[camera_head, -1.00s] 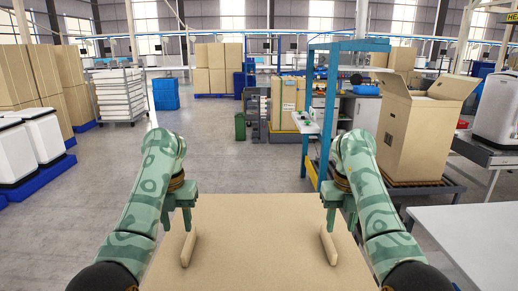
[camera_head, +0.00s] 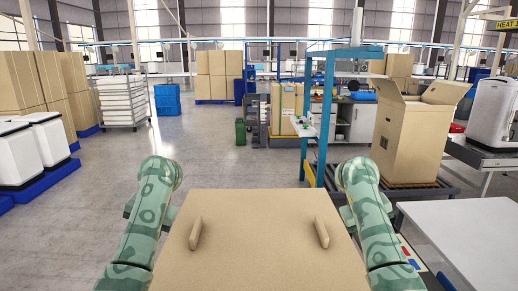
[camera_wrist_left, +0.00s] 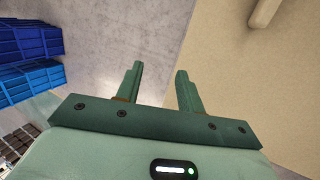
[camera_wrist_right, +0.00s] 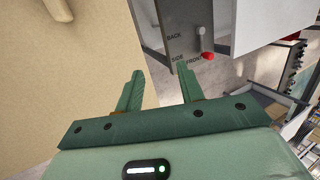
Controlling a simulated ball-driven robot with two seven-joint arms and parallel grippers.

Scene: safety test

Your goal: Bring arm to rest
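My left arm (camera_head: 150,215) and my right arm (camera_head: 370,215) stand at either side of a tan box-like surface with two wooden handles in the head view. Both grippers are hidden there behind the arms or the box. In the left wrist view my left gripper (camera_wrist_left: 158,82) is open and empty, its two green fingers apart over the grey floor beside the box edge. In the right wrist view my right gripper (camera_wrist_right: 158,88) is open and empty, just off the box's other edge. Neither gripper touches a handle.
The tan box (camera_head: 260,250) lies directly in front, with a left handle (camera_head: 196,233) and a right handle (camera_head: 321,232). A white table (camera_head: 470,235) stands close at right. A large open carton (camera_head: 410,140) is behind it.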

